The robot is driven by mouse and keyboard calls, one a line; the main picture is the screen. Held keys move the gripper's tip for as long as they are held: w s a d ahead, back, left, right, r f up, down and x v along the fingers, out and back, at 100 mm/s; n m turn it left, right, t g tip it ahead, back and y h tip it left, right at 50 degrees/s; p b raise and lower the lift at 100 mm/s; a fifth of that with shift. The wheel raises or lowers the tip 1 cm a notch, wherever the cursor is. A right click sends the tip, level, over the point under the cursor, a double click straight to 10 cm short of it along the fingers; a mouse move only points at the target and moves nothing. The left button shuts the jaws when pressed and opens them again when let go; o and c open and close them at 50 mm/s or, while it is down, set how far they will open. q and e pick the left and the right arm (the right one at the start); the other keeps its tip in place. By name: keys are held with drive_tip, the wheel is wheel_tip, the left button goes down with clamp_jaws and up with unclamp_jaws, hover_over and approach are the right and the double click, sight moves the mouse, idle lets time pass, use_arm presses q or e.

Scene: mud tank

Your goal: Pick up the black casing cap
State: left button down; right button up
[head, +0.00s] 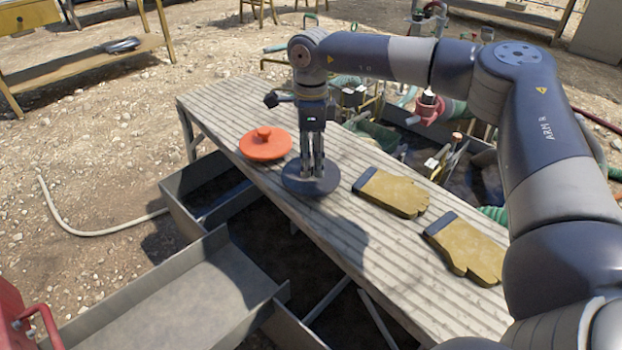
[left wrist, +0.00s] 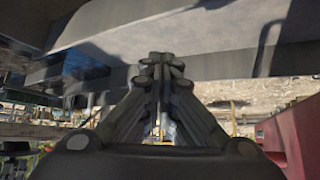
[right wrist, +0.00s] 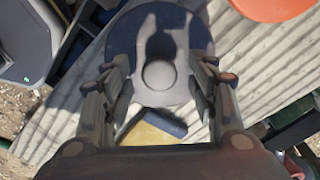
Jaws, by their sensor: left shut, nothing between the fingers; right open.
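The black casing cap (head: 304,180) is a dark round disc lying flat on the ribbed bench in the head view. In the right wrist view the cap (right wrist: 199,32) shows a round knob (right wrist: 159,75) at its middle. My right gripper (head: 311,172) points down over the cap. In the right wrist view its open fingers (right wrist: 160,88) stand on either side of the knob, with a visible gap on each side. My left gripper (left wrist: 160,62) is shut and empty in the left wrist view, away from the cap; it is not seen in the head view.
An orange cap (head: 265,146) lies on the bench (head: 215,100) just left of the black one. Two tan gloves (head: 393,193) (head: 468,248) lie to the right. A grey metal tank (head: 150,300) stands in front. Hoses and fittings crowd behind the bench.

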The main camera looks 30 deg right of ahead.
drive_tip(key=shift+f, duration=0.95)
use_arm(q)
drive_tip(key=shift+w+d+r+t, duration=0.2)
drive_tip(key=shift+w+r+t, duration=0.15)
drive_tip(key=shift+w+r, duration=0.15)
drive_tip(key=shift+w+d+r+t, duration=0.2)
drive_tip(key=shift+w+r+t, duration=0.15)
drive_tip(key=shift+w, duration=0.2)
use_arm(e)
drive_tip(key=shift+c, duration=0.5)
drive_tip(key=c, duration=1.2)
drive_tip(key=shift+o, duration=0.2)
use_arm(q)
drive_tip(key=shift+s+f, duration=0.1)
use_arm(e)
drive_tip(key=shift+r, duration=0.2)
